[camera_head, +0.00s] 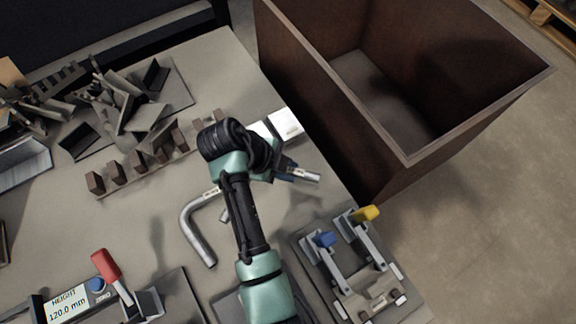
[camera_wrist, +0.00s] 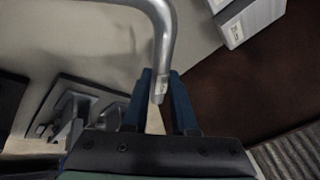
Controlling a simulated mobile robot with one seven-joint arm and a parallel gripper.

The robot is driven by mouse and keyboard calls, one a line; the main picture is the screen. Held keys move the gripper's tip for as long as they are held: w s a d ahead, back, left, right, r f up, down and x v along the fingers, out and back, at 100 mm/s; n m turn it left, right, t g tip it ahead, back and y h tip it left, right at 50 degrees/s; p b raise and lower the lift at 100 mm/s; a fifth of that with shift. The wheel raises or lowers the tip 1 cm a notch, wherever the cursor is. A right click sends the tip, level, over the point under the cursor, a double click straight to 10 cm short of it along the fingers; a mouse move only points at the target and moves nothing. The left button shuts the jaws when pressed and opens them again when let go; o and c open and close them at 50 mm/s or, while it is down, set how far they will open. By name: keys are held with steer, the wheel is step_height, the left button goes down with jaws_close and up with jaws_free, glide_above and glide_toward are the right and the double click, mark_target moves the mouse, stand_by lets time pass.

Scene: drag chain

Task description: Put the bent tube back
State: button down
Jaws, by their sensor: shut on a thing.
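A grey metal bent tube with a pale label near its end is between the blue fingers of my gripper (camera_wrist: 158,100). In the wrist view the bent tube (camera_wrist: 166,45) runs up from the fingers and curves left out of frame. In the head view a straight tube end sticks out to the right of my gripper (camera_head: 290,170), which is shut on it above the table. A bent tube shape (camera_head: 190,222) also shows left of my arm; my arm hides the middle, so I cannot tell whether it is the same tube.
A clamp fixture (camera_head: 352,262) with blue and yellow handles stands at lower right. A height gauge (camera_head: 70,305) with a red handle is at lower left. Dark blocks (camera_head: 140,160) stand in a row behind, near scrap pieces. White boxes (camera_head: 284,124) lie near a deep brown bin (camera_head: 335,100).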

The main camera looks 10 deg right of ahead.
mark_target(288, 184)
steer(key=shift+f+b, duration=1.4)
steer(key=shift+f, duration=0.7)
stand_by(0.5)
stand_by(0.5)
steer(key=c, duration=0.7)
jaws_free()
steer(key=shift+o, duration=0.3)
steer(key=shift+s, duration=0.1)
steer(key=w+p+v, duration=0.1)
steer(key=p+v, duration=0.5)
steer(key=v, duration=0.7)
steer(key=shift+s+r, duration=0.2)
steer(key=shift+s, duration=0.15)
